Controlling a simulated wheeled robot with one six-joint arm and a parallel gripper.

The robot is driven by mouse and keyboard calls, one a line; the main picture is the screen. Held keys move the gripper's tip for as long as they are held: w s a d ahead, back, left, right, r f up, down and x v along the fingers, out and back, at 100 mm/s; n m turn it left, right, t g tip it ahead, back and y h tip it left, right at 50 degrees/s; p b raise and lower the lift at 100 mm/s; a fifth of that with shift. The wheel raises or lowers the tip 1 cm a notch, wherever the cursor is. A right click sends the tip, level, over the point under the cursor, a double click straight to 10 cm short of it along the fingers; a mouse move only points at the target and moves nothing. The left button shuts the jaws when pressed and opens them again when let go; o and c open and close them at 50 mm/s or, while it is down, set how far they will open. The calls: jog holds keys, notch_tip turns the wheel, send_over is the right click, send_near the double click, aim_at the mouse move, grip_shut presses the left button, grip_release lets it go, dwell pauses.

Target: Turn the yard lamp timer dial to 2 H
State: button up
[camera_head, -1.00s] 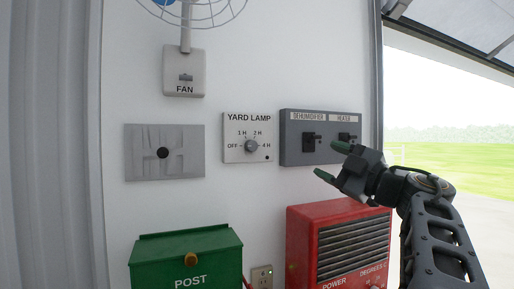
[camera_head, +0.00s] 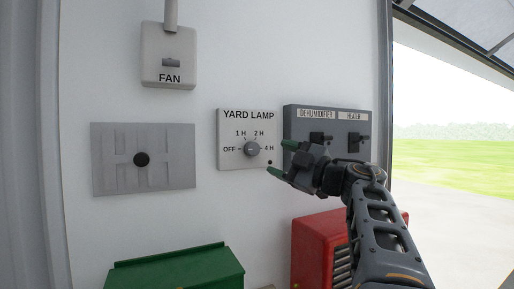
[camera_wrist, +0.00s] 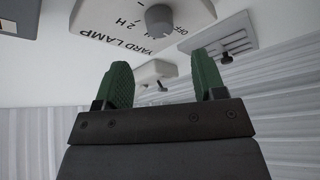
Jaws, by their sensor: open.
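The yard lamp timer panel (camera_head: 230,165) is a white plate on the wall, marked OFF, 1 H, 2 H and 4 H. Its round grey dial (camera_head: 251,149) sits at its middle; I cannot tell surely which mark it points to. My gripper (camera_head: 281,160) is open and empty, in front of the panel's right edge, with its green fingertips to the right of the dial and apart from it. In the wrist view the panel (camera_wrist: 110,12) appears upside down, with the dial (camera_wrist: 160,20) beyond the open fingers (camera_wrist: 162,75).
A dark dehumidifier and heater switch box (camera_head: 297,115) is just right of the panel, partly behind my gripper. A fan switch (camera_head: 169,55) is above left and a grey slotted plate (camera_head: 115,175) is left.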

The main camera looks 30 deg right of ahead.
aim_at(255, 150)
jog(key=p+x, duration=0.1)
jog(key=x, duration=0.6)
jog(key=shift+w+a+r+p, duration=0.1)
jog(key=shift+w+a+p, duration=0.05)
jog(key=shift+w+p, duration=0.2)
jog(key=c, duration=0.9)
